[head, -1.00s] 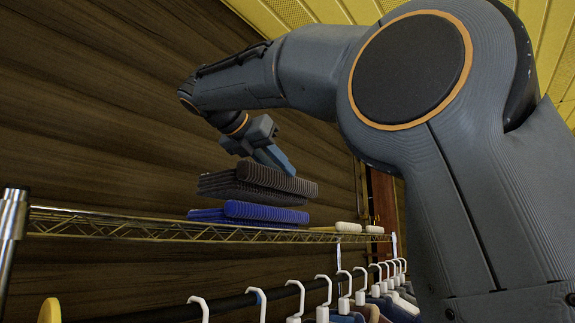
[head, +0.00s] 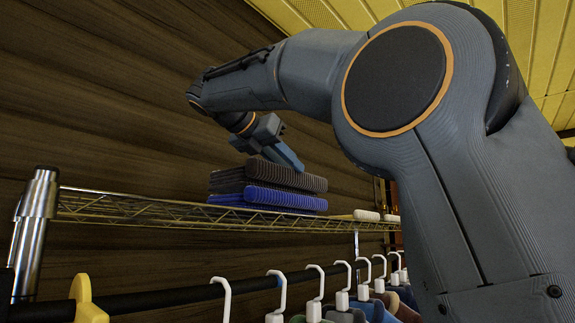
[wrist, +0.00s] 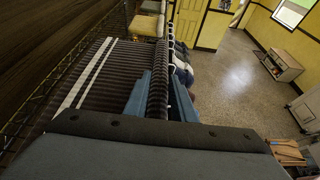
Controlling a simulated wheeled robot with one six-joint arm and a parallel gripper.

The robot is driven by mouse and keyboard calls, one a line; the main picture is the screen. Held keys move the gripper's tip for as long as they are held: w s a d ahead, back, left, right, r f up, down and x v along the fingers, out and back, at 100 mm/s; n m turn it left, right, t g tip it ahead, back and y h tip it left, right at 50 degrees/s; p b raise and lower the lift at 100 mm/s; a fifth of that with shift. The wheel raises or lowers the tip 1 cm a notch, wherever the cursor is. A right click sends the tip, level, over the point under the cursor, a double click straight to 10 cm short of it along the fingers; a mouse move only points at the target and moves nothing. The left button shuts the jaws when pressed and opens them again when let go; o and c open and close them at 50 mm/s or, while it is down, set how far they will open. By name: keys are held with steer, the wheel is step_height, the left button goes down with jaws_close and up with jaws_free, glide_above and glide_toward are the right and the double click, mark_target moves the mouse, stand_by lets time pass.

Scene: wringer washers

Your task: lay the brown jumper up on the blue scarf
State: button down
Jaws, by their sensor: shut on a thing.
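The brown jumper (head: 287,177) is a folded, ribbed, dark grey-brown bundle on top of the folded blue scarf (head: 285,199) in the head view. No gap shows between them. The scarf lies on the wire shelf (head: 140,208). My gripper (head: 290,160) comes down from above and is shut on the jumper's near folded edge. In the wrist view the jumper (wrist: 115,78) fills the middle left, with two pale stripes, and its rolled edge sits between my gripper's fingers (wrist: 158,95). The scarf is hidden there.
Several white hangers (head: 342,298) with clothes hang on a dark rail below the shelf. Pale rolled items (head: 366,215) lie farther along the shelf to the right. A wood-plank wall (head: 100,100) stands close behind. A yellow hanger end (head: 84,300) is at the lower left.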

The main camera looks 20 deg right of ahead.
steer(key=shift+w+a+f, duration=0.1)
steer(key=shift+a+f, duration=0.05)
steer(key=shift+f, duration=0.7)
steer(key=shift+f+b, duration=0.35)
steer(key=shift+f, duration=0.15)
steer(key=shift+a, duration=0.1)
steer(key=c, duration=1.4)
jaws_free()
steer(key=v, duration=0.2)
steer(key=b+v, duration=0.1)
steer(key=v, duration=0.4)
steer(key=shift+r, duration=0.3)
steer(key=shift+s+r, duration=0.25)
steer(key=shift+s, duration=0.15)
